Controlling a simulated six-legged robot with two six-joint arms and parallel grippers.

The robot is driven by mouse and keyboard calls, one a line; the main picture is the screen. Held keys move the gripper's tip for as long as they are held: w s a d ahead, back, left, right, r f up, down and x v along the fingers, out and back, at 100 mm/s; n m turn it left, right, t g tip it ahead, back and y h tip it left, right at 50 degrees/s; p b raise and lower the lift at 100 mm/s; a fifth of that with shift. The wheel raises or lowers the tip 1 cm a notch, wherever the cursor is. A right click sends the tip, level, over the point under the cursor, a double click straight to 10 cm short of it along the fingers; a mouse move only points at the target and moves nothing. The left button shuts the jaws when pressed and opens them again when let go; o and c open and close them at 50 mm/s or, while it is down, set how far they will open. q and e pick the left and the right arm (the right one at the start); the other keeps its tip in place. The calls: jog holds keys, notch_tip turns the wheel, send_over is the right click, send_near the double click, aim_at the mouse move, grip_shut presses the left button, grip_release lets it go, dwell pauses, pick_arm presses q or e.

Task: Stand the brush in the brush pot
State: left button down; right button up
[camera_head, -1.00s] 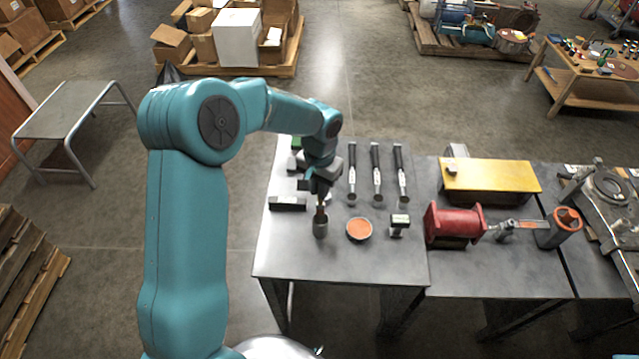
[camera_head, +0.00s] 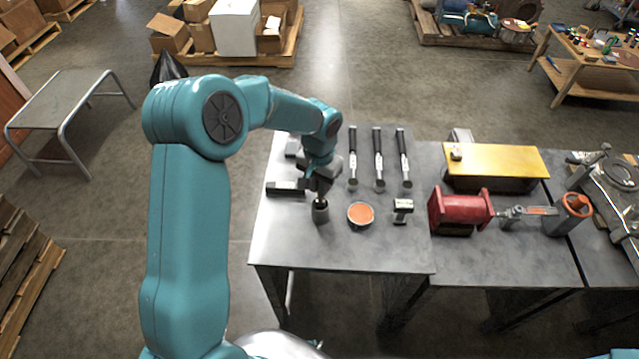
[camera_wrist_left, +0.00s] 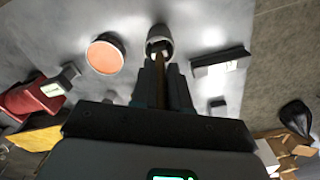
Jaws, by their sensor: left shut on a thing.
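My left gripper (camera_head: 321,190) is shut on the brush, just above the brush pot, with its fingers pointing down. The brush (camera_wrist_left: 160,84) is a thin brown stick between the fingers in the left wrist view. Its far end reaches the mouth of the pot and appears to be inside it; how deep is hidden. The brush pot (camera_head: 320,214) is a small grey cup standing upright on the grey table, and it also shows at the top of the left wrist view (camera_wrist_left: 159,33). My right gripper is not in view.
A round dish with an orange top (camera_head: 361,214) stands right of the pot, with a small block (camera_head: 403,206) beyond it. A dark block (camera_head: 286,188) lies to the left. Several black-handled tools (camera_head: 378,158) lie behind. The table's front (camera_head: 340,252) is clear.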

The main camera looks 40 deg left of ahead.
pick_arm(q)
jog(key=c, duration=1)
grip_release()
jog(key=shift+c, duration=0.2)
notch_tip(320, 180, up, 16)
jog(key=shift+r, duration=0.2)
jog(key=shift+s, duration=0.1)
